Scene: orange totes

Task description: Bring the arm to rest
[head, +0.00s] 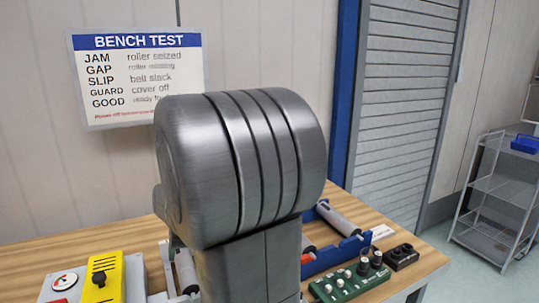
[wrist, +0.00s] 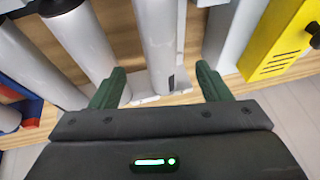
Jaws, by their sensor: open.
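My gripper (wrist: 160,90) shows in the wrist view with its two dark green fingers spread apart. It is open, and nothing sits clamped between the fingers. A pale roller (wrist: 158,45) lies beyond the fingers, in line with the space between them; I cannot tell whether anything touches. In the head view my own grey arm link fills the middle and hides my gripper and much of the bench.
The wooden bench (head: 40,255) holds a yellow box (head: 103,278), rollers in a blue frame (head: 345,247) and a green block with several knobs (head: 348,284). A sign (head: 138,75) hangs on the wall. A wire shelf (head: 500,190) stands right, beyond open floor.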

